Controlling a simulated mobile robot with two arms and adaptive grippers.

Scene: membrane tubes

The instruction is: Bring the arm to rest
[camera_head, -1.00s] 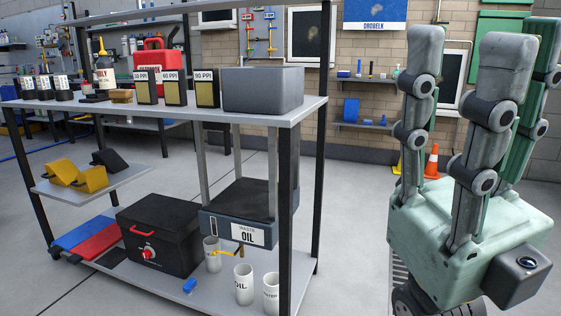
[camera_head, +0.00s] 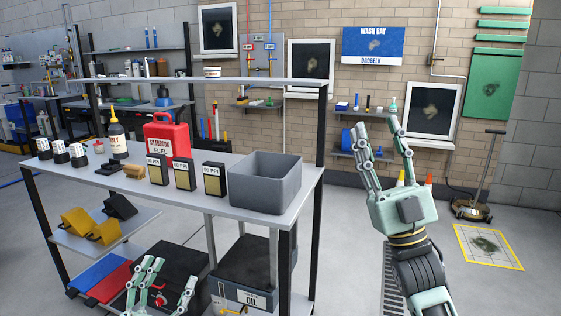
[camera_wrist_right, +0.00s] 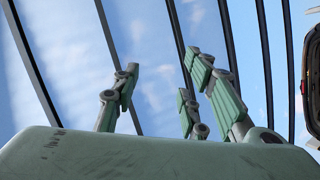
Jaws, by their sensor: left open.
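My right gripper (camera_head: 378,124) is raised to the right of the shelf unit in the head view. Its pale green fingers point up and stand apart, with nothing between them. The right wrist view shows the same fingers (camera_wrist_right: 165,100) spread and empty against a window with sky. My left gripper (camera_head: 163,278) shows at the bottom edge of the head view, in front of the black box on the lower shelf. Its fingers are spread open and I see nothing held. The rest of the left arm is out of frame.
The shelf unit's top (camera_head: 130,190) carries a grey bin (camera_head: 265,183), a red fuel can (camera_head: 167,138), a bottle (camera_head: 117,140) and several labelled boxes. A yellow-framed floor mat (camera_head: 488,246) lies at right. Floor around my right arm looks clear.

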